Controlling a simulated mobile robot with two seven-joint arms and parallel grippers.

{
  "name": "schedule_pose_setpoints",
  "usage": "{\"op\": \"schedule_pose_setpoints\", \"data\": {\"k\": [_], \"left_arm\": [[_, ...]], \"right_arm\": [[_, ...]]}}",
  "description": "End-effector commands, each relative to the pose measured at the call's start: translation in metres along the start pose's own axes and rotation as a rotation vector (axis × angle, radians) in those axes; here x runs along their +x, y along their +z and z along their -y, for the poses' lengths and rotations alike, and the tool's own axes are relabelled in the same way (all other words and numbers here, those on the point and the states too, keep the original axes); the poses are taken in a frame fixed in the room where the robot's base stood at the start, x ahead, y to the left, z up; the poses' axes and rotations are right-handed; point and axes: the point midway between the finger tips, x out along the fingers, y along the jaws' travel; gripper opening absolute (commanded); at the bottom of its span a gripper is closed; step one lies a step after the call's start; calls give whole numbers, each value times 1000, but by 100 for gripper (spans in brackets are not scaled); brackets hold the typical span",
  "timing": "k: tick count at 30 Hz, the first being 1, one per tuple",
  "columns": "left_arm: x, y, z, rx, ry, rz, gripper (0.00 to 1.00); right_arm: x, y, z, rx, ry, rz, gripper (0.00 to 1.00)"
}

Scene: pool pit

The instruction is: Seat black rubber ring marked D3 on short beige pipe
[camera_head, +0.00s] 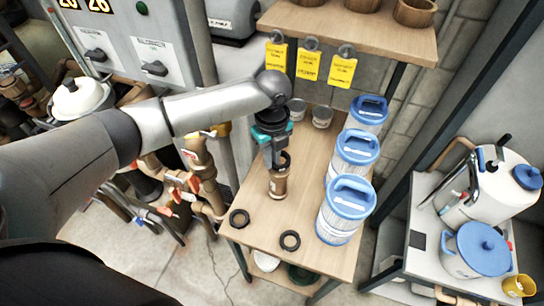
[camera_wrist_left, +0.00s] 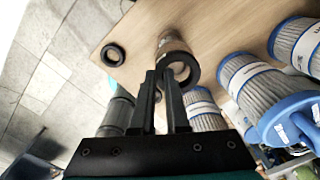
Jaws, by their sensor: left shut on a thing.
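My left gripper (camera_head: 273,152) points down over the wooden bench and is shut on a black rubber ring (camera_head: 284,162). The ring also shows at the fingertips in the left wrist view (camera_wrist_left: 180,69). The short beige pipe (camera_head: 278,186) stands upright on the bench directly below the ring; it shows behind the ring in the left wrist view (camera_wrist_left: 172,42). The ring is at the pipe's top end; I cannot tell whether it touches or surrounds it. The D3 mark is not readable. My right gripper is not in view.
Two more black rings, a left one (camera_head: 239,219) and a right one (camera_head: 290,240), lie flat near the bench's (camera_head: 258,205) front edge. Several blue-topped filter cartridges (camera_head: 340,212) stand along its right side. Yellow tags (camera_head: 309,64) hang from the shelf behind.

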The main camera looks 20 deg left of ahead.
Motion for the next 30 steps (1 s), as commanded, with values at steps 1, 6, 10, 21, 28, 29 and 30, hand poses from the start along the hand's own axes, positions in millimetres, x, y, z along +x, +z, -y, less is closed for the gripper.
{"op": "schedule_pose_setpoints", "data": {"k": [1,6,10,21,28,29,30], "left_arm": [[0,0,0,0,0,0,0],[1,0,0,0,0,0,0],[4,0,0,0,0,-1,0],[10,0,1,1,0,0,0],[10,0,0,0,0,0,0],[10,0,0,0,0,0,0],[9,0,0,0,0,0,0]], "right_arm": [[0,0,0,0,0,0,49],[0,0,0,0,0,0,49],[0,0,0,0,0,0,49],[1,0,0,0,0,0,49],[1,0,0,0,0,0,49],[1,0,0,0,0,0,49],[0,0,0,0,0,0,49]]}}
